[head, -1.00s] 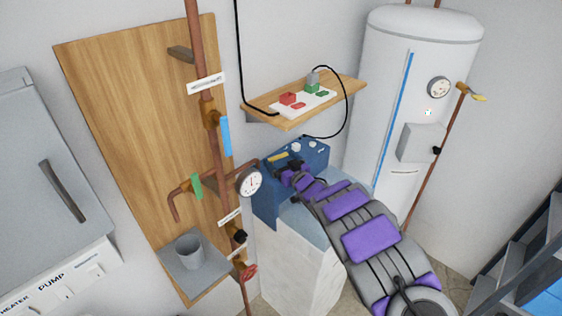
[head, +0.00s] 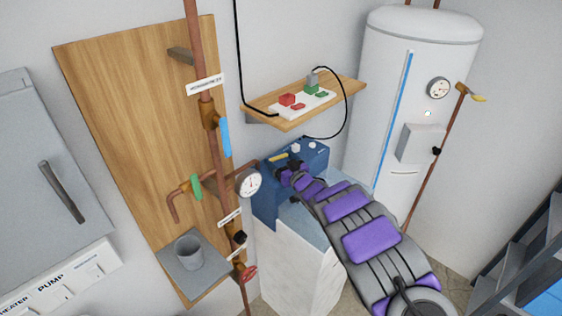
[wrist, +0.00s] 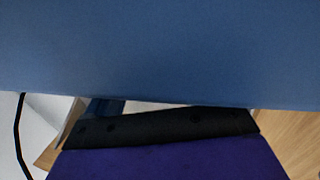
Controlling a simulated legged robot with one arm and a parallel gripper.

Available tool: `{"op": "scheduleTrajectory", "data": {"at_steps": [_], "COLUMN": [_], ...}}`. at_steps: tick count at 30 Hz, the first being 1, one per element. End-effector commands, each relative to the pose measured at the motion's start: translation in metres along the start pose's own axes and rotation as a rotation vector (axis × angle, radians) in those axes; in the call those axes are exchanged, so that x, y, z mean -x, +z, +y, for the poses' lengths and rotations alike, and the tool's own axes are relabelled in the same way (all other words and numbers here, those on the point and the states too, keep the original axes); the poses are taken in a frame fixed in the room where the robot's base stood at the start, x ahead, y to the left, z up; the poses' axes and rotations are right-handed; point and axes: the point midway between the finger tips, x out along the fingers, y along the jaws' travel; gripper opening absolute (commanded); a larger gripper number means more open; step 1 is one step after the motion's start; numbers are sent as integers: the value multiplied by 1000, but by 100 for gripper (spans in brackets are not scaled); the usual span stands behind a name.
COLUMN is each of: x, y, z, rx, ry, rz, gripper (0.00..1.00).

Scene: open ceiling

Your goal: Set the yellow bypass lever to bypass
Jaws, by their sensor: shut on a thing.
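The blue valve head (head: 310,160) sits on top of the white cabinet, below the wooden shelf. A short yellow bar, the bypass lever (head: 278,158), shows on its near side and lies nearly level. My gripper (head: 284,174) is at this side of the valve head, right by the yellow lever, and is shut on it. The fingers hide where they meet the lever. In the wrist view the blue housing (wrist: 160,50) fills the upper part, very close above a dark gripper edge, and the lever is not visible.
Copper pipes with a blue handle (head: 225,137), a green handle (head: 195,187) and a round gauge (head: 248,183) stand just left. The shelf (head: 262,117) with a power strip is above. A white tank (head: 400,80) stands behind at right.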

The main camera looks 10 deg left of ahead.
Motion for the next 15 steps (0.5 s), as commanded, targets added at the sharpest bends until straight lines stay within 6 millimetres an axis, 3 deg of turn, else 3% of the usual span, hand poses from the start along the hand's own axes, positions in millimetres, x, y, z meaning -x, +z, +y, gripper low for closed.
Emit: {"op": "scheduleTrajectory", "data": {"at_steps": [3,15], "x": [0,1], "y": [0,0], "z": [0,-6], "rx": [0,1], "ry": [0,78], "rz": [0,1], "gripper": [32,32]}}
